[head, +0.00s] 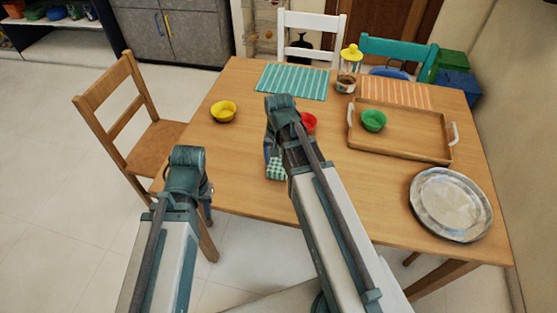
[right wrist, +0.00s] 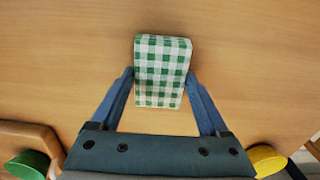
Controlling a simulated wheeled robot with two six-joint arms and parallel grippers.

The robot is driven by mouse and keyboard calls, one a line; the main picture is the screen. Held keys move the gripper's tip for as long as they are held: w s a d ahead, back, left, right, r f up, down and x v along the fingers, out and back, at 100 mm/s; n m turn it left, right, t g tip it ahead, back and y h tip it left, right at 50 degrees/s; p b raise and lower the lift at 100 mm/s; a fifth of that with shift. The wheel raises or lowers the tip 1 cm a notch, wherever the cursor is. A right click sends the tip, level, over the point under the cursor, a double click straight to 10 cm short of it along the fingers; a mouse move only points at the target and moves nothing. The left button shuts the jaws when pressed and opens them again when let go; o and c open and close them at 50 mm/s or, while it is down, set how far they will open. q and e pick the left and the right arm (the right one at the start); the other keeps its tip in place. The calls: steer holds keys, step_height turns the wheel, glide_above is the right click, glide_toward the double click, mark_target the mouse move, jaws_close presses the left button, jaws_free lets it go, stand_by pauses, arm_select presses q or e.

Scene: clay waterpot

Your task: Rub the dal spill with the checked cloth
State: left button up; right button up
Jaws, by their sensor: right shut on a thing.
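The green and white checked cloth (head: 276,170) is a folded block near the table's front edge, left of my right forearm. In the right wrist view the cloth (right wrist: 162,70) sits between the two blue fingers of my right gripper (right wrist: 160,84), which is shut on it. In the head view my right gripper (head: 271,160) is partly hidden by its own arm. I cannot tell whether the cloth touches the table. My left gripper (head: 207,206) is low at the table's front left edge, mostly hidden by its arm. I see no dal spill in either view.
On the wooden table (head: 235,175) are a yellow bowl (head: 223,111), a red bowl (head: 309,122) partly behind my right arm, a tray (head: 405,148) with a green bowl (head: 373,120), a metal plate (head: 450,204) and a yellow-lidded jar (head: 348,70). A chair (head: 130,115) stands left.

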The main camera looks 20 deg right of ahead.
steer(key=shift+r+p, duration=2.8)
steer(key=shift+r, duration=0.1)
step_height(320, 180, up, 3)
steer(key=p, duration=0.3)
